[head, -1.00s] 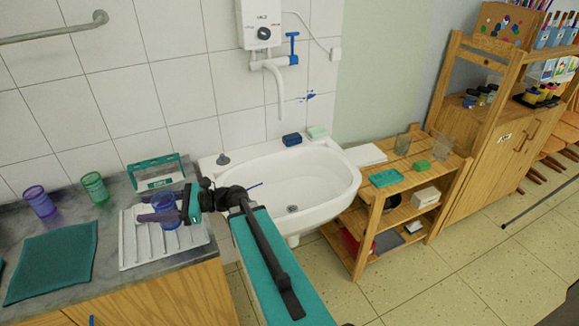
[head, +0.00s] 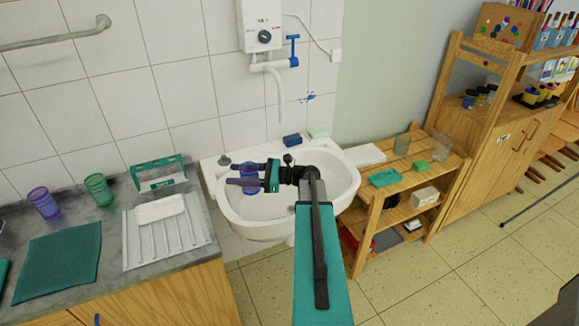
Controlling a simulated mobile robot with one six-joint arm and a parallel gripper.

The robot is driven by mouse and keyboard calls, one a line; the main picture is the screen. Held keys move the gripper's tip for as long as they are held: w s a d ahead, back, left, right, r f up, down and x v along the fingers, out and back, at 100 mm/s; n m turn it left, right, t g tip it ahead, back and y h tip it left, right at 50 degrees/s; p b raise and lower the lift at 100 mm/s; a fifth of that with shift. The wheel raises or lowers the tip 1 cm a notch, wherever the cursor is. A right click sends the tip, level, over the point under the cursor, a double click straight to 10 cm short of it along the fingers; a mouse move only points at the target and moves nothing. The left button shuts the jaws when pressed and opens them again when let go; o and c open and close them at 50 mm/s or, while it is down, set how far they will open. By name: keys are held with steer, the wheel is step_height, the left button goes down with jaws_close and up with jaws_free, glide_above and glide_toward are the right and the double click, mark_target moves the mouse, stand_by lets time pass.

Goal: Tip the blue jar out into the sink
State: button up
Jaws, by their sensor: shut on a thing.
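The blue jar (head: 249,173) is see-through and held in my gripper (head: 246,175), over the left part of the white sink (head: 232,227). My gripper points left and its dark fingers are shut on the jar. The jar looks roughly upright; its lower part is partly hidden by the fingers. I cannot tell what is in it. The sink basin lies below the jar and to its right, partly hidden by my arm.
A white drainer (head: 135,254) with a white dish (head: 160,210) lies left of the sink. Purple (head: 44,203) and green (head: 98,189) cups stand at the back of the counter. A spout (head: 279,95) hangs above the sink. A wooden shelf (head: 405,200) stands at right.

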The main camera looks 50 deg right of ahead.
steer(key=s+d+h, duration=0.1)
steer(key=s+d, duration=0.3)
steer(key=d, duration=0.4)
steer(key=s+d+f+m+t+h+p, duration=0.1)
steer(key=s+d, duration=0.4)
steer(key=d, duration=0.3)
steer(key=shift+d+f+m, duration=0.25)
steer(key=shift+d+m, duration=0.05)
steer(key=shift+s+p, duration=0.1)
steer(key=shift+p, duration=0.25)
steer(key=s+d+f+g+h+p, duration=0.2)
steer(key=g+h, duration=0.8)
steer(key=g, duration=0.6)
steer(key=shift+s+f+h+p, duration=0.45)
steer(key=shift+f+p, duration=0.95)
steer(key=shift+f, duration=0.4)
steer(key=shift+s, duration=0.1)
stand_by(0.8)
